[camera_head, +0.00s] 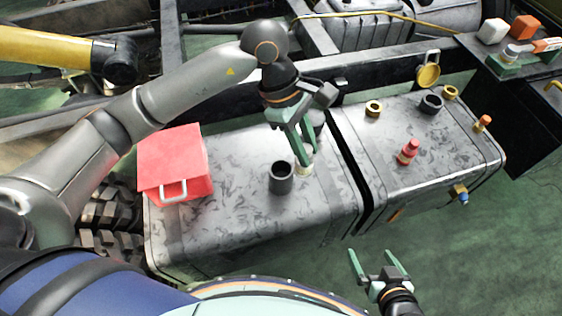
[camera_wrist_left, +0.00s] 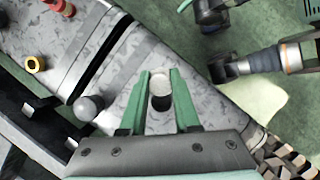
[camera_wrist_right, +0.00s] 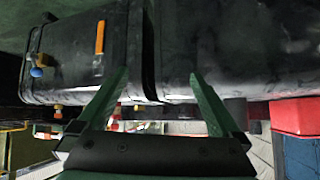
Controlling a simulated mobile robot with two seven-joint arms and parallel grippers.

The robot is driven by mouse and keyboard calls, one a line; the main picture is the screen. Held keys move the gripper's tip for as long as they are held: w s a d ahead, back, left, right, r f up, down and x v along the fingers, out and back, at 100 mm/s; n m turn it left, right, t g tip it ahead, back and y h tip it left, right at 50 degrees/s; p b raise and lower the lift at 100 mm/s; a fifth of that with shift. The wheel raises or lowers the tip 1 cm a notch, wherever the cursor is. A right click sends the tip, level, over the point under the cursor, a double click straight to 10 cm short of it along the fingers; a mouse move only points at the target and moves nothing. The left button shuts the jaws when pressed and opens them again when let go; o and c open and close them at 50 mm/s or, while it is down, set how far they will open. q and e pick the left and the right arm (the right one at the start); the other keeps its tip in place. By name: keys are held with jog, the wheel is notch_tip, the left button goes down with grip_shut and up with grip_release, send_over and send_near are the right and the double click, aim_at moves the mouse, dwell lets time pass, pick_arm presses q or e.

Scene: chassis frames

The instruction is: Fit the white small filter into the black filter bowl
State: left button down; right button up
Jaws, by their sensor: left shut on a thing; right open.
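The black filter bowl (camera_head: 281,178) stands upright, open end up, on the grey tank at centre. My left gripper (camera_head: 304,158) points down just right of the bowl in the head view. It is shut on the white small filter (camera_head: 306,170), which shows low between its fingertips, beside the bowl. In the left wrist view the white filter (camera_wrist_left: 160,81) sits between the fingertips. A dark round shape shows just below it; I cannot tell whether this is the bowl. I cannot tell whether the filter touches the tank. My right gripper (camera_head: 372,252) is open and empty, off the tank's front.
A red box (camera_head: 175,162) stands on the tank's left end. A grey round-topped part (camera_wrist_left: 88,108) stands near the left gripper. The right tank (camera_head: 440,165) carries a red part (camera_head: 408,151), a black ring (camera_head: 431,104) and brass fittings. A gap separates the tanks.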

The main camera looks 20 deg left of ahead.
pick_arm(q)
jog(key=a+f+b, duration=0.1)
jog(key=a+f, duration=0.1)
jog(key=f, duration=0.1)
jog(key=w+a+f+b, duration=0.1)
jog(key=f+b, duration=0.1)
jog(key=f, duration=0.1)
jog(key=a+f+b, duration=0.2)
jog(key=f, duration=0.1)
jog(key=shift+w+a+f, duration=0.2)
jog(key=shift+a+f, duration=0.15)
jog(key=shift+w+f, duration=0.15)
jog(key=shift+f, duration=0.05)
jog(key=shift+r, duration=0.15)
jog(key=c, duration=1.1)
grip_release()
jog(key=o, duration=0.5)
jog(key=shift+r, duration=0.1)
